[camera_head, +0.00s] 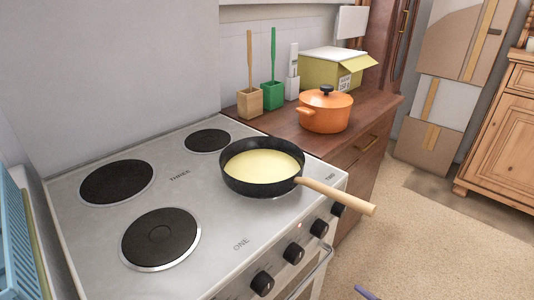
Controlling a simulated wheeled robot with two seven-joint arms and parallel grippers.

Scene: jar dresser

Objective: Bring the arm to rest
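Neither of my grippers can be made out in the head view, and no arm is clearly in the picture. A black frying pan (233,184) with a pale wooden handle (340,195) sits on the right front part of the stove. Pale yellow contents (262,167) fill its inside. The handle points right and reaches out over the stove's front edge. Nothing is seen touching the pan. A small blue-purple piece (366,292) shows at the bottom edge; I cannot tell what it is.
The stove (200,230) has other bare burners and front knobs (293,253). An orange lidded pot (326,113), utensil holders (249,102) and a yellow box (330,68) stand on the wooden counter (270,129). A blue object (15,240) borders the left. The floor at right is open.

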